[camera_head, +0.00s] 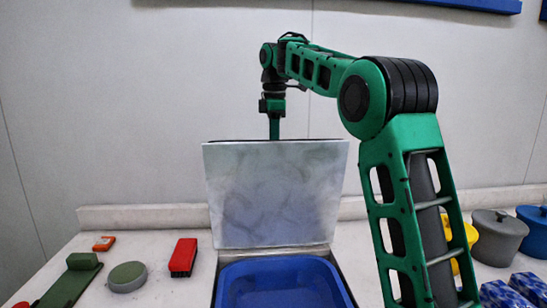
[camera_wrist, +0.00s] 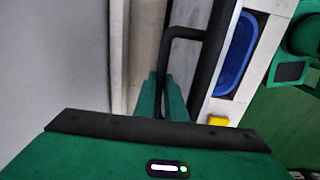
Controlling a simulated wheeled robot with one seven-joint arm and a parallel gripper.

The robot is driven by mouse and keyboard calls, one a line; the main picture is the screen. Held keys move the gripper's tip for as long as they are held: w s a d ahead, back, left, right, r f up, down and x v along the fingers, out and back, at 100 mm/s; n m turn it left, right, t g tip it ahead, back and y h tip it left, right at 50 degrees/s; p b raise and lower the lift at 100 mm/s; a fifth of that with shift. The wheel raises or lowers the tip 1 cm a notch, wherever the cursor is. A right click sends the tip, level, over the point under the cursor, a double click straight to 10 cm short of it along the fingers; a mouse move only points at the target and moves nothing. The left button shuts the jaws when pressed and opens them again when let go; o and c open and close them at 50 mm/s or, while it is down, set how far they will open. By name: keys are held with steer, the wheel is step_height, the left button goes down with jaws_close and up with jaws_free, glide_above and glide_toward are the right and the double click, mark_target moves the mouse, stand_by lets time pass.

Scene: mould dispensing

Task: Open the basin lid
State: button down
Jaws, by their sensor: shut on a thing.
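The basin lid (camera_head: 276,195) is a pale grey, smudged square panel that stands raised, close to upright, behind the basin in the head view. The blue basin (camera_head: 280,283) lies open in front of it, and part of its blue inside shows in the wrist view (camera_wrist: 238,52). My gripper (camera_head: 275,128) is at the lid's top edge. In the wrist view my gripper's green fingers (camera_wrist: 162,98) are closed around the lid's dark bar handle (camera_wrist: 168,62). The fingertips are partly hidden behind the lid in the head view.
Grey (camera_head: 497,237) and blue (camera_head: 535,230) pots and blue packets (camera_head: 505,294) stand right. A wall is behind.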

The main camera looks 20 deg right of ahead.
steer(key=w+d, duration=0.2)
steer(key=w, duration=0.6)
steer(key=shift+d+r, duration=0.15)
steer(key=shift+d, duration=0.05)
steer(key=c, duration=1.8)
jaws_free()
steer(key=shift+s, duration=0.15)
